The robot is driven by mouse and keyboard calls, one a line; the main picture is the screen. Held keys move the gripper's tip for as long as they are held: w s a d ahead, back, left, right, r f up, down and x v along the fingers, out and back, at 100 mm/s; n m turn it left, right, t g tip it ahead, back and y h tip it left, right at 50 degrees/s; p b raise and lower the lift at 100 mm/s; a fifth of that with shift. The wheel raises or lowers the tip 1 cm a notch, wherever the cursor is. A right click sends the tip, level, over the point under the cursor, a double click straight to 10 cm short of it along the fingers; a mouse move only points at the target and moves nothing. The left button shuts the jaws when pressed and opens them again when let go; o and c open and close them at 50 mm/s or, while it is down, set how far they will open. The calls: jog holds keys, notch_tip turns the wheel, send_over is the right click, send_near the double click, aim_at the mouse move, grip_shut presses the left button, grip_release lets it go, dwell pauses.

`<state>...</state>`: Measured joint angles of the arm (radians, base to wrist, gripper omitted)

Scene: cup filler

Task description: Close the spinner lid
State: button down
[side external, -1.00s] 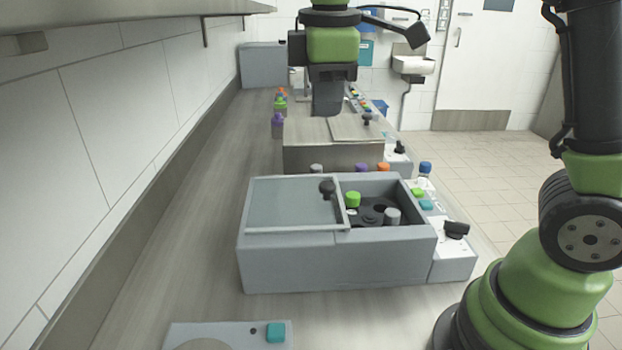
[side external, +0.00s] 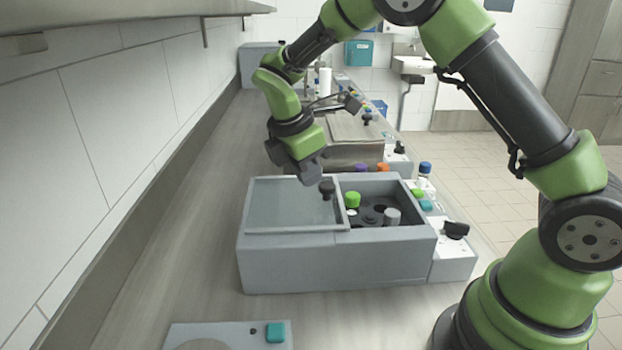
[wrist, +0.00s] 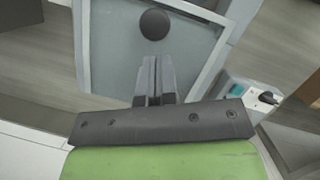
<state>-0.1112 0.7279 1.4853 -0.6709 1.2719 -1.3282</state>
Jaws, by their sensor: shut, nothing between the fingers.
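The spinner (side external: 330,260) is a grey box on the bench. Its framed glass lid (side external: 285,208) covers the left part, leaving the right part open over the dark rotor (side external: 372,214). A black knob (side external: 326,187) stands near the lid's right edge. My gripper (side external: 313,178) is tilted down just behind and left of the knob. In the wrist view, my gripper's fingers (wrist: 154,82) are together and empty, pointing toward the knob (wrist: 154,24) over the lid (wrist: 150,50). A gap shows between fingertips and knob in that view.
A green-capped tube (side external: 352,199) and a grey-capped tube (side external: 392,216) sit in the rotor. A dial (side external: 456,229) is on the spinner's right side. A second box (side external: 350,150) stands behind. A device with a teal block (side external: 275,333) is at the front. The bench left is clear.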

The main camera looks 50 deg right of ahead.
jog(key=shift+x, duration=0.9)
jog(key=s+d, duration=1)
jog(key=d, duration=0.1)
jog(key=shift+s, duration=0.4)
jog(key=shift+a, duration=0.1)
jog(key=s+v, duration=0.1)
jog(key=v, duration=0.9)
jog(key=s+a+r+m+t+y, duration=0.2)
jog(key=a+m, duration=0.4)
jog(key=m, duration=0.3)
jog(key=s+a+r+m+t+y, duration=0.3)
jog(key=s+a+m+t, duration=0.3)
jog(key=m, duration=0.3)
jog(key=shift+s+r+m, duration=0.3)
jog(key=shift+s+r, duration=0.45)
jog(key=shift+r, duration=0.1)
